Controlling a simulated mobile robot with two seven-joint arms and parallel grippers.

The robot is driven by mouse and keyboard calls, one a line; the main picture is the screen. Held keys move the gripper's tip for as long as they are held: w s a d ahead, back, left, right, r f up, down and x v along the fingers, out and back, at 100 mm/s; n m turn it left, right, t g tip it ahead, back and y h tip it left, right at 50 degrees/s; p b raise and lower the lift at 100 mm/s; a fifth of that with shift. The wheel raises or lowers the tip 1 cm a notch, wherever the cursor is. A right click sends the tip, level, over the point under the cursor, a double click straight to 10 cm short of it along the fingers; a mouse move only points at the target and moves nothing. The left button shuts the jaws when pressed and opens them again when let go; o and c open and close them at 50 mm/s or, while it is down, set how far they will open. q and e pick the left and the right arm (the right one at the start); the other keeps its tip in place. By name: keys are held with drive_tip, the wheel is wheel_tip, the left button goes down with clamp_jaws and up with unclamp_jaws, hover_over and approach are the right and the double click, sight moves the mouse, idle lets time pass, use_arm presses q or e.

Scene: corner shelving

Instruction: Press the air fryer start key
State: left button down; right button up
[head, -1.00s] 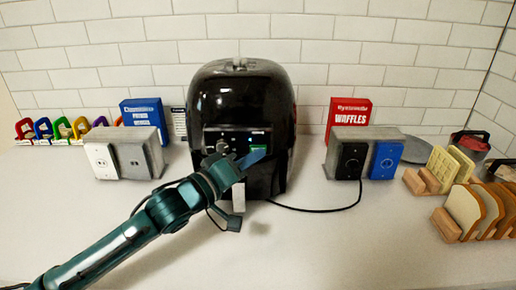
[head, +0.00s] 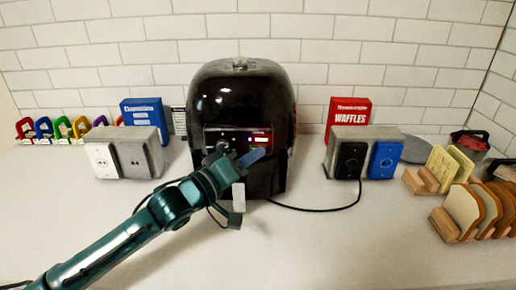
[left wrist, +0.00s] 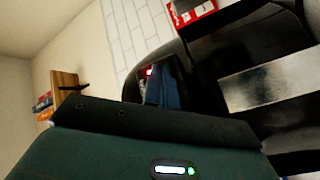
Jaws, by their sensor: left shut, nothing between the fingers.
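The black air fryer (head: 240,95) stands upright on the counter against the tiled wall. Its front control panel (head: 232,136) shows small lights, with a red lit patch (head: 261,140) at its right end. My left gripper (head: 262,153) is shut and empty, its blue fingertips at the right part of the panel, just below the red patch. The tips cover part of the panel, and I cannot tell whether they touch it. In the left wrist view the blue fingers (left wrist: 165,85) point at the dark fryer front beside a small red light (left wrist: 149,72). My right gripper is not in view.
A white and grey outlet block (head: 125,152) stands left of the fryer, and a black and blue one (head: 365,155) stands right, with a cable running to it. Blue (head: 143,113) and red (head: 349,115) boxes stand behind. Bread racks (head: 465,210) are at the right. The front counter is clear.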

use_arm(q)
drive_tip(key=shift+s+p, duration=0.35)
drive_tip(key=shift+s, duration=0.3)
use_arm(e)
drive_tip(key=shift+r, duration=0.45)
